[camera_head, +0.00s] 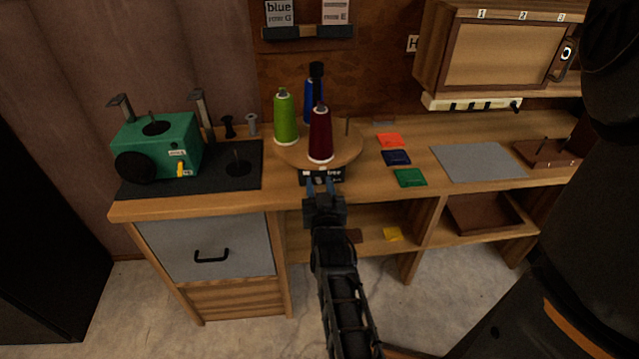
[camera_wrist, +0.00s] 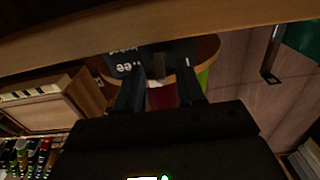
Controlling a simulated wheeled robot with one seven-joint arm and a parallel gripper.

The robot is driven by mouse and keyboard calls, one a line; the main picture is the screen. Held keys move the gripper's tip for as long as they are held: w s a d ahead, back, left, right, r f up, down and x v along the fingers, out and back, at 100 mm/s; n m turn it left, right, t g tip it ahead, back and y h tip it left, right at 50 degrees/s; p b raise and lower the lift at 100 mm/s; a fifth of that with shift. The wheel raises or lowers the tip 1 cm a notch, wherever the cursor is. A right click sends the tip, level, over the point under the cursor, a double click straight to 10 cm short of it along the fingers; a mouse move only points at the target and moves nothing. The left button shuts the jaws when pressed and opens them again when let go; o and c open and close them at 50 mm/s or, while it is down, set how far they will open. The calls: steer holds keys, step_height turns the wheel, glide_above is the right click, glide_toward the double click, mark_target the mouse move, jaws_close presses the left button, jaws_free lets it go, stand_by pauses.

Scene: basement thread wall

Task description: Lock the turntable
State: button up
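The round wooden turntable (camera_head: 292,154) stands on the workbench and carries a green cone (camera_head: 286,117), a dark red cone (camera_head: 320,137) and a blue cone (camera_head: 308,100). A black block (camera_head: 309,177) with white lettering sits at its front edge; the wrist view shows this block (camera_wrist: 122,62) upside down, with letters ending in "ee". My gripper (camera_head: 320,183) is right in front of the block. In the wrist view its two fingers (camera_wrist: 160,72) are apart, with a small brownish tab (camera_wrist: 158,64) between or just beyond the tips. I cannot tell whether they touch it.
A green machine (camera_head: 158,147) stands on a dark mat at left. Orange, navy and green squares (camera_head: 410,178) and a grey mat (camera_head: 478,162) lie at right. A wooden cabinet (camera_head: 495,55) hangs at the upper right. The bench's front edge and lower shelf are close to my gripper.

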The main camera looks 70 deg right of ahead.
steer(key=shift+w+d, duration=0.15)
steer(key=shift+d, duration=0.25)
steer(key=shift+c, duration=0.3)
jaws_close()
